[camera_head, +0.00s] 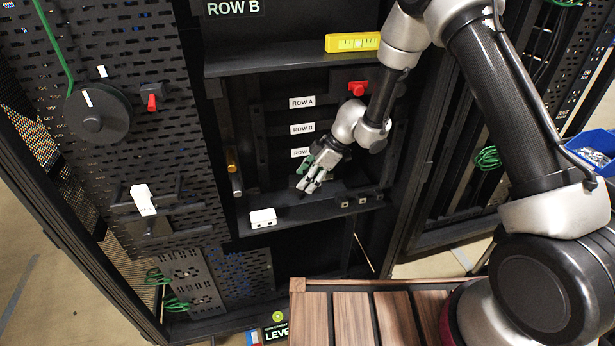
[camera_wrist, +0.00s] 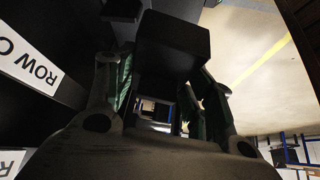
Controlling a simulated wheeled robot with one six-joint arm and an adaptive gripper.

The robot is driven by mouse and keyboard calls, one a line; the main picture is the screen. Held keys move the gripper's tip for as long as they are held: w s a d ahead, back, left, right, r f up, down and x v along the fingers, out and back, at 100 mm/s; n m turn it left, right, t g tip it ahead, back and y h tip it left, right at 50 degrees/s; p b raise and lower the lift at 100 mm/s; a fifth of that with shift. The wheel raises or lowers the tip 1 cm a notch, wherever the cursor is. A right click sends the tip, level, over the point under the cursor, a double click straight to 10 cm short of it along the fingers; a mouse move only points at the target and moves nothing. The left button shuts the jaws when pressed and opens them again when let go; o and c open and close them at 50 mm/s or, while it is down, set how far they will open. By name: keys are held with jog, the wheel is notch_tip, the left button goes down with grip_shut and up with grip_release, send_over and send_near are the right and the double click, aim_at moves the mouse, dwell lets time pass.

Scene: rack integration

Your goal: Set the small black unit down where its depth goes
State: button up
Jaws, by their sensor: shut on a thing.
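The small black unit (camera_wrist: 172,45) shows in the wrist view as a dark block between my gripper's fingertips (camera_wrist: 166,80). My gripper is shut on it. In the head view my gripper (camera_head: 311,184) is over the lower shelf (camera_head: 290,208) of the rack, close to the lowest row label, and points down-left. The unit is hard to make out there against the dark shelf. I cannot tell whether it touches the shelf. The labels ROW A (camera_head: 302,102) and ROW B (camera_head: 302,129) are on the back panel. The lowest label (camera_head: 300,152) is partly covered, and reads ROW C in the wrist view (camera_wrist: 28,62).
A white box (camera_head: 262,218) sits on the shelf left of my gripper. A yellow level (camera_head: 352,42) is on the upper shelf's edge, with a red part (camera_head: 357,88) below. A slatted wooden surface (camera_head: 345,318) is in front. A blue bin (camera_head: 597,146) is at right.

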jog(key=shift+d, duration=0.15)
jog(key=shift+d, duration=0.25)
jog(key=shift+f, duration=4)
jog(key=o, duration=1.2)
